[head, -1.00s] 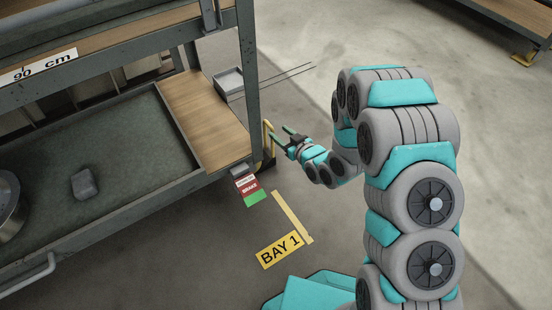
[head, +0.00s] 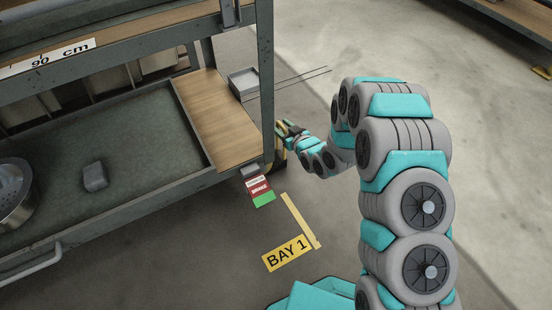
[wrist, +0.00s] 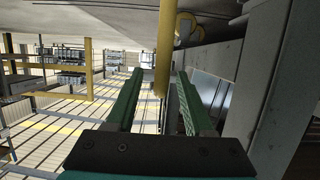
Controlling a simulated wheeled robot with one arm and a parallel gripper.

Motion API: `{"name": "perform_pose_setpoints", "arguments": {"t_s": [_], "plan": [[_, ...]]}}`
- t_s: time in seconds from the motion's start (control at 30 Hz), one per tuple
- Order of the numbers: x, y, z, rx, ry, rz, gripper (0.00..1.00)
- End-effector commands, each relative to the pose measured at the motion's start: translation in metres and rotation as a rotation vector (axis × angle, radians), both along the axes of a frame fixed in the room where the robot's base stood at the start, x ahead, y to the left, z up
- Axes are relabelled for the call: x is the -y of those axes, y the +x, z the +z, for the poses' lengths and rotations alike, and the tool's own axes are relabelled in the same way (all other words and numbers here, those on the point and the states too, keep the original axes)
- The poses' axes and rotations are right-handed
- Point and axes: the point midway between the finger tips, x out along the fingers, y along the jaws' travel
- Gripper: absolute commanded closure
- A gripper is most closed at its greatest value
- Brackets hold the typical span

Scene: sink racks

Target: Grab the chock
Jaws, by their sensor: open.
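The chock is not plainly made out; it seems to be the yellow-handled piece (head: 280,152) low beside the rack's near corner post, mostly hidden by the post and my gripper. My gripper (head: 283,129) is open at that post, its tips partly behind it. In the wrist view, the two green fingers of my gripper (wrist: 154,88) stand apart. A yellow bar (wrist: 163,50) shows between them, and no finger visibly presses on it. A curved yellow part (wrist: 185,24) shows just beyond, to the right.
The rack's grey corner post (head: 265,85) stands close beside my gripper. A red and green brake label (head: 259,190) hangs below the rack corner. The tray holds a grey block (head: 95,177) and a metal pot (head: 14,200). Floor near the BAY 1 sign (head: 287,254) is clear.

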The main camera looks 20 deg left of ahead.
Motion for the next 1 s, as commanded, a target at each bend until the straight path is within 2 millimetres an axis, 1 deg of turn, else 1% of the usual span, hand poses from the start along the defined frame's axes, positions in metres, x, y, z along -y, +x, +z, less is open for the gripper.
{"name": "perform_pose_setpoints", "arguments": {"t_s": [0.03, 0.07, 0.47, 1.0], "plan": [[0.0001, 0.0000, 0.0001, 0.000, 0.000, 0.000, 0.51], [0.0001, 0.0001, 0.0002, 0.000, 0.000, 0.000, 0.54], [0.0002, -0.0001, 0.0004, 0.000, 0.000, 0.000, 0.99], [0.0002, -0.0002, 0.0004, 0.000, 0.000, 0.000, 1.00]]}}
